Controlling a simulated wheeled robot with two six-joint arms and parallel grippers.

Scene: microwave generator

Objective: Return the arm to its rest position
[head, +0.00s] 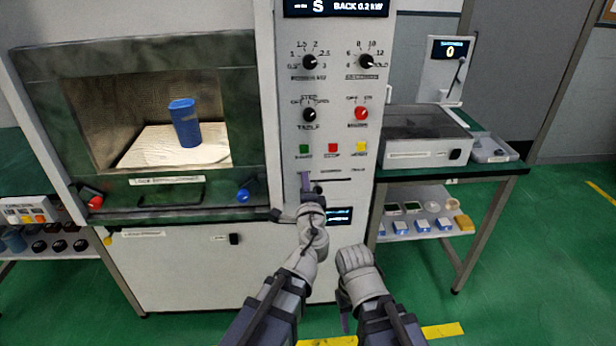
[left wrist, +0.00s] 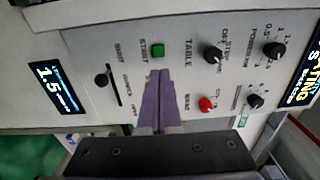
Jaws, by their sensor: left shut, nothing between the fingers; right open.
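My left gripper (head: 306,184) is in front of the generator's control panel (head: 285,90), just below the green button (head: 305,149). In the left wrist view its purple fingers (left wrist: 156,98) are closed together with nothing between them. There the green button (left wrist: 158,50) shows beyond the fingertips, which cover part of the panel. Whether they touch the panel I cannot tell. My right arm's white wrist (head: 355,260) is low in front of the cabinet, bent away.
The chamber at left holds a blue cup (head: 185,125) on a pale plate. A slider (left wrist: 101,80) and a lit display (left wrist: 55,88) sit near my left gripper.

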